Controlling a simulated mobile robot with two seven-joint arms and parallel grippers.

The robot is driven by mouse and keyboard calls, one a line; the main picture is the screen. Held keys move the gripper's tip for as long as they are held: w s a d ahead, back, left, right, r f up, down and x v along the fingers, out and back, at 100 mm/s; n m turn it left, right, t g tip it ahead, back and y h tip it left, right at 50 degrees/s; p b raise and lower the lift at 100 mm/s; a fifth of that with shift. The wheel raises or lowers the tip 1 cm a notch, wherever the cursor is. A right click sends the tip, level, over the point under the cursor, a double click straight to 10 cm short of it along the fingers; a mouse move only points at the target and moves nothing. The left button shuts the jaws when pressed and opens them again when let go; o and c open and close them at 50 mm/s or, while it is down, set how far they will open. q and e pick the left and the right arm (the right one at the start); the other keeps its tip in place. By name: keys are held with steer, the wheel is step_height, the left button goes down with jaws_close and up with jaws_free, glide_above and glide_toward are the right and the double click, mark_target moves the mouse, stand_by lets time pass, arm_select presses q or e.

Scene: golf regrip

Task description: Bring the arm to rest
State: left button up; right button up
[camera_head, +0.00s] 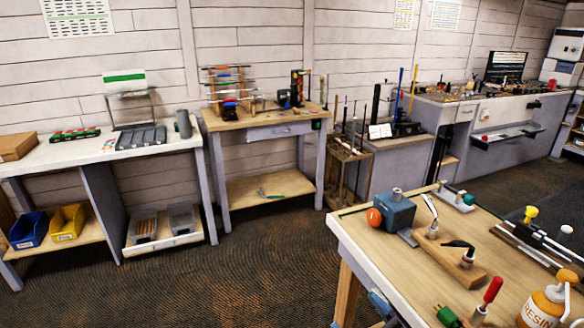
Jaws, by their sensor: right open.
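I cannot make out either of my grippers or arms in the head view. The near workbench (372,238) with a light wooden top fills the lower right. A blue-grey device with an orange round end (392,212) stands at its far left corner. A wooden block with clamps (450,257) lies in the middle. Several silver rods (535,250) lie at the right. An orange-and-white resin bottle (545,305) stands at the front, cut by the frame edge. A red-handled tool (490,292) is beside it.
A white-topped bench (95,152) with blue and yellow bins stands at the left wall. A wooden bench (262,120) with a rack is in the middle. A grey counter (500,112) runs along the back right. The dark floor (215,275) between benches is clear.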

steer(key=s+d+f+m+g+h, duration=0.5)
steer(key=s+d+f+m+h, duration=0.4)
steer(key=s+d+f, duration=0.5)
step_height(320, 180, down, 3)
steer(key=d+h, duration=0.1)
steer(key=h, duration=0.1)
steer(key=shift+f+m+h, duration=0.15)
steer(key=shift+m+h, duration=0.15)
